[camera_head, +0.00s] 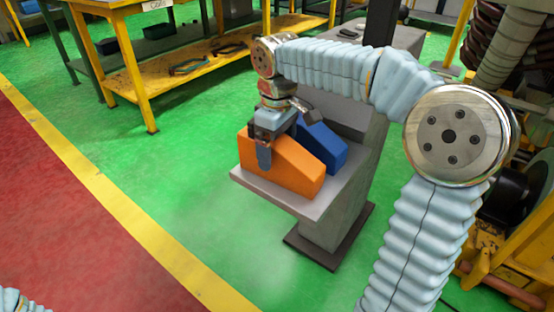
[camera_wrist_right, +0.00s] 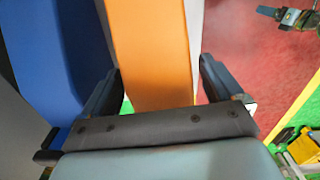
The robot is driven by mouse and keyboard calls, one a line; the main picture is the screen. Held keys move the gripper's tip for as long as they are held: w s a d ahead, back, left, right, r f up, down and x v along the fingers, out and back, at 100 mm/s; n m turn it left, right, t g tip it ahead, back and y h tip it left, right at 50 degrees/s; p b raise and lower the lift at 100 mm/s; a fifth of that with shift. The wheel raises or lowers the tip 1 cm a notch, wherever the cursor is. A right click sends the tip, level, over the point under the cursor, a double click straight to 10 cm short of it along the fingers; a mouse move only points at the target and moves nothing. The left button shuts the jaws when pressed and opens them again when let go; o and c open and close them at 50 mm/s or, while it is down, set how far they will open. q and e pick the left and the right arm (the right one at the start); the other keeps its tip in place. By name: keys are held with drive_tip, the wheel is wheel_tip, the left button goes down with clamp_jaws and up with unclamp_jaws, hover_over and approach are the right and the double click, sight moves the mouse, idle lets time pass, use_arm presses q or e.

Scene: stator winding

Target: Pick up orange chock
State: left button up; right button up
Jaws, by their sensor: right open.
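The orange chock (camera_head: 283,168) is a wedge-shaped block resting on a grey shelf (camera_head: 250,183) of a pedestal. My right gripper (camera_head: 272,148) comes down over it from above, with one finger in front of its near face; the other finger is hidden in the head view. In the right wrist view, the orange chock (camera_wrist_right: 152,50) lies between the two spread fingers of the right gripper (camera_wrist_right: 158,80). Gaps show beside it, and contact cannot be told. What looks like my left gripper (camera_wrist_right: 285,15) is at the top right edge, small and unclear.
A blue block (camera_head: 322,145) stands close behind the orange chock, and it also shows left of the right gripper (camera_wrist_right: 62,55). A yellow workbench (camera_head: 190,70) with tools is at the back left. Green floor around the pedestal is free.

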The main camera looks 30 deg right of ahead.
drive_tip(key=c, duration=1.2)
drive_tip(key=shift+o, duration=0.2)
drive_tip(key=shift+r, duration=0.1)
